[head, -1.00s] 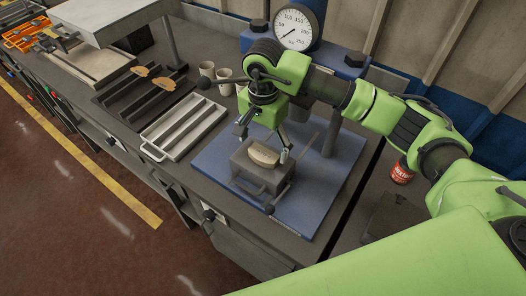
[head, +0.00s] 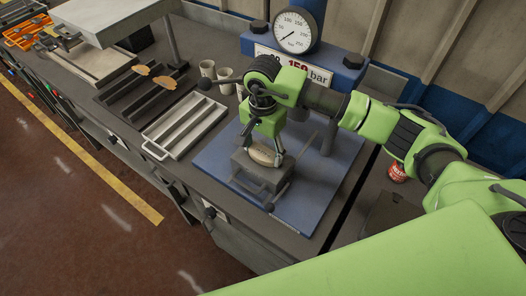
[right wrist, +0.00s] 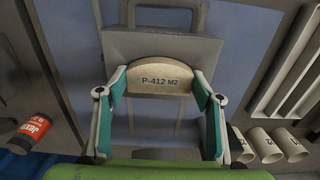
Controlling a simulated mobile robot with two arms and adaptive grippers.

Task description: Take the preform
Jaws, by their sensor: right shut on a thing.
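The preform (head: 261,156) is a tan, curved piece on the grey mould block (head: 250,178) of the blue press. In the right wrist view the preform (right wrist: 160,70) reads "P-412 M2" and its arched edge faces away from me. My right gripper (right wrist: 160,86) is shut on it, with one green-and-grey finger at each end. In the head view my right gripper (head: 262,161) hangs from above over the block, and its fingers partly cover the preform. I cannot tell whether the preform is clear of the block. My left gripper is not in view.
A grey slotted tray (head: 152,149) lies left of the press. A dark rack (head: 128,98) with tan pieces is beyond it. Cups (head: 207,69) stand behind the tray. A pressure gauge (head: 295,30) tops the press. A red can (head: 398,172) stands on the right.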

